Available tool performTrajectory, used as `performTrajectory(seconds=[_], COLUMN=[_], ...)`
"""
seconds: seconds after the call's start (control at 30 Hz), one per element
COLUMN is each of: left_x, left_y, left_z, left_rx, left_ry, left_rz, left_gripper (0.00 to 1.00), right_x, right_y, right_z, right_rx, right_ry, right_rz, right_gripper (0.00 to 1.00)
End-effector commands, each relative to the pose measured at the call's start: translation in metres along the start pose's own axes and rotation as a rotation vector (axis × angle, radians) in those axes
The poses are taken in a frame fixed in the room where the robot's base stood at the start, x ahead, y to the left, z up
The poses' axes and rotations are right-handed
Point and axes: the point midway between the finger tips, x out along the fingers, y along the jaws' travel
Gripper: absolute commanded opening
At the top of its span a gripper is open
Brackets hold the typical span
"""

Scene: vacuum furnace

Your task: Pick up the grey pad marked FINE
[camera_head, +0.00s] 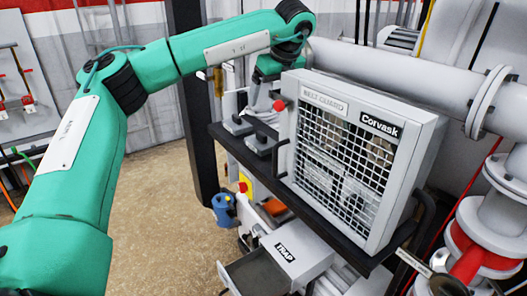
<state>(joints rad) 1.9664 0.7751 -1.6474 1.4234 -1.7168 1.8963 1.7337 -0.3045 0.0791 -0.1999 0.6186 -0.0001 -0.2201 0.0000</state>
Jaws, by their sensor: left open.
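My left gripper (256,98) hangs from the green arm, pointing down over the left end of the dark shelf (225,137). It is open, and its fingertips are small and partly hard to make out beside the belt guard. Two small grey blocks, possibly pads, lie on the shelf below it: one farther back (237,126) and one nearer (261,145). No FINE marking can be read on either. The gripper appears above them, and I cannot tell whether it touches one. My right gripper does not show.
A large grey Corvask belt guard (345,165) with black handles stands on the shelf, close right of the blocks. A grey TRAP box (298,252) and a blue container (223,209) are lower. A thick pipe (400,78) runs behind. Open floor (160,230) lies left.

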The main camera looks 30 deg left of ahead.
Motion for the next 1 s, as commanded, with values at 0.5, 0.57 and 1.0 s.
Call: performTrajectory(seconds=[0.5, 0.57, 1.0], left_x=[0.052, 0.064, 0.115], left_y=[0.001, 0.000, -0.001], left_z=[-0.009, -0.009, -0.009], left_rx=[0.000, 0.000, 0.001], left_ry=[0.001, 0.001, 0.000], left_rz=[0.004, 0.003, 0.002], left_gripper=[0.89, 0.89, 0.89], right_x=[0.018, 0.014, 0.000], right_y=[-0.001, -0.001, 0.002], right_z=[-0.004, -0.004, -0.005], right_rx=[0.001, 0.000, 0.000], right_ry=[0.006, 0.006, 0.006], right_rz=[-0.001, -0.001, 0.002], right_gripper=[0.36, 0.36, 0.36])
